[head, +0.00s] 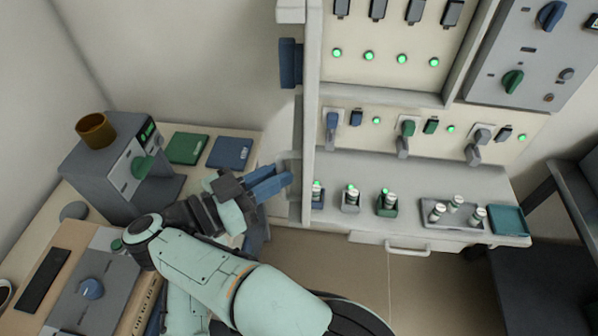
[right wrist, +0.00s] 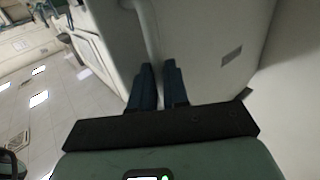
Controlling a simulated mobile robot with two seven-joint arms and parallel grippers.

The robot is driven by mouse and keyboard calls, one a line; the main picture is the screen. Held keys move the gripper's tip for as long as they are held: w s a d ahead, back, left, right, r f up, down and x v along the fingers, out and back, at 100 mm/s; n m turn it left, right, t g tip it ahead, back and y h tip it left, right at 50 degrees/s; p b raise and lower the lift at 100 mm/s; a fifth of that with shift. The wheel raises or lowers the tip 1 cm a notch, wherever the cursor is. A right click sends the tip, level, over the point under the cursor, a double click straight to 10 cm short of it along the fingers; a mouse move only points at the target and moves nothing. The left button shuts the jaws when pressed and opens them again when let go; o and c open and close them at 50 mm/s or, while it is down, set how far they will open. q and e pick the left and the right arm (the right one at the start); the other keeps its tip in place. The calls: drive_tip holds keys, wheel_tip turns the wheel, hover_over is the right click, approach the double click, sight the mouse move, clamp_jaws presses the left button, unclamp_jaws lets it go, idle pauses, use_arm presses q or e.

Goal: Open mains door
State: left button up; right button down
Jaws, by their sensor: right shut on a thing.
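A tall white panel (head: 309,120), seen nearly edge-on in the head view, stands at the left side of the white cabinet; it appears to be the mains door. How far it is open I cannot tell. My right gripper (head: 287,181) is at its lower left side, with its blue fingers pointing to the panel. In the right wrist view, the gripper (right wrist: 158,82) is shut on a pale bar handle (right wrist: 147,30), which stands out from a white surface (right wrist: 205,30) with a small grey label. The fingers partly hide the handle. My left gripper is not in view.
The cabinet shelf holds small vials, a grey tray (head: 433,222) and a teal tray (head: 508,221). A grey furnace (head: 105,165) with a brown pot (head: 95,131) stands on the left bench, beside green (head: 188,149) and blue pads (head: 229,153). Floor (head: 370,262) is open below the cabinet.

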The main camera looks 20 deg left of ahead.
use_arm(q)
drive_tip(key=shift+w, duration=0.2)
use_arm(e)
drive_tip(key=shift+w+a, duration=0.3)
drive_tip(key=shift+w, duration=0.1)
drive_tip(key=c, duration=1.2)
unclamp_jaws()
drive_tip(key=shift+w, duration=0.1)
drive_tip(key=shift+c, duration=0.2)
drive_tip(key=shift+o, duration=0.6)
drive_tip(key=shift+w+f, duration=0.1)
drive_tip(key=shift+w, duration=0.35)
drive_tip(key=p, duration=0.5)
approach(295, 53)
drive_tip(key=x, duration=0.3)
drive_tip(key=f+x, duration=0.1)
drive_tip(key=x, duration=0.1)
drive_tip(key=shift+w, duration=0.25)
drive_tip(key=shift+w+r+p, duration=0.1)
drive_tip(key=shift+r+p, duration=0.25)
drive_tip(key=shift+r, duration=0.05)
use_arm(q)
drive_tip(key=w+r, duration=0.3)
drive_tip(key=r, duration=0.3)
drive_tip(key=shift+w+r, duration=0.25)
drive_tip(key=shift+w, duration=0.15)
